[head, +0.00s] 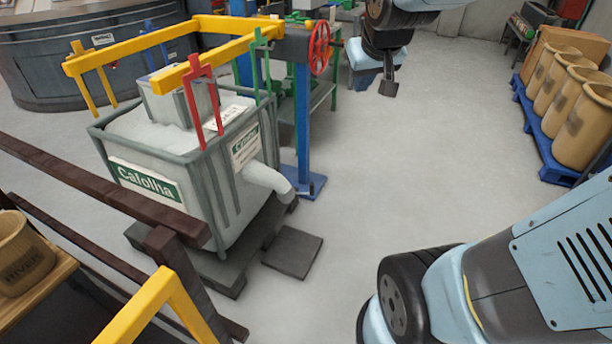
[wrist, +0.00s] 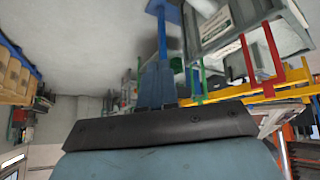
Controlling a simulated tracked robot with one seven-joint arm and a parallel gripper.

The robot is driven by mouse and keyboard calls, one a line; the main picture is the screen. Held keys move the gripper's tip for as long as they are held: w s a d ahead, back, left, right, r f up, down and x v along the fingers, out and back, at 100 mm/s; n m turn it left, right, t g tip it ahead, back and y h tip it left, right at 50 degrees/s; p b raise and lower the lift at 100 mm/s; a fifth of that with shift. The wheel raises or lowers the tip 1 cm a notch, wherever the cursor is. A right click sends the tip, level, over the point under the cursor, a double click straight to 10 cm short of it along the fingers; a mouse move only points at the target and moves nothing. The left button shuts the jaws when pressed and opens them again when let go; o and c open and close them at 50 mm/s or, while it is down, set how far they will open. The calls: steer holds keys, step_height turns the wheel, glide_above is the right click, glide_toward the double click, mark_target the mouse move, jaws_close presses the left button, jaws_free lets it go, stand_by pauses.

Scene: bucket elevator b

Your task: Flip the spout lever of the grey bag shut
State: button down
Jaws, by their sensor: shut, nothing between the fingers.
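The grey bag (head: 222,180) stands in a grey frame, with green-and-white Cafolha labels. Its pale spout (head: 268,181) sticks out low on the right side, pointing down and right. In the wrist view the closed fingers (wrist: 155,68) show in front of a blue post. There the bag (wrist: 218,32) is at the upper right, seen upside down.
A blue post (head: 303,125) with a red handwheel (head: 320,48) stands just right of the bag. A yellow lifting frame (head: 215,62) is above it. A brown rail (head: 100,185) crosses the left foreground. Brown drums (head: 583,125) line the right. The middle floor is clear.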

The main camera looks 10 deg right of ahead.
steer(key=w+f+t, duration=0.1)
steer(key=w+f, duration=0.3)
steer(key=w, duration=0.8)
steer(key=n+t+y, duration=0.2)
steer(key=n+t, duration=0.1)
steer(key=t, duration=0.2)
glide_above(313, 190)
steer(key=s+d, duration=0.3)
steer(key=s, duration=0.1)
step_height(313, 190, down, 33)
step_height(313, 190, down, 11)
steer(key=t+y, duration=0.1)
steer(key=s+f+m+t, duration=0.1)
steer(key=s+f+t, duration=0.1)
steer(key=s+f, duration=0.4)
steer(key=s+a+f+m+t, duration=0.1)
steer(key=s+f, duration=0.6)
steer(key=f, duration=0.4)
steer(key=shift+s+a+f+m+t+h, duration=0.15)
steer(key=shift+a+f+m+t+h, duration=0.15)
steer(key=shift+t+h, duration=0.1)
steer(key=w, duration=0.9)
steer(key=w+a, duration=0.1)
steer(key=w, duration=0.4)
steer(key=shift+a, duration=0.1)
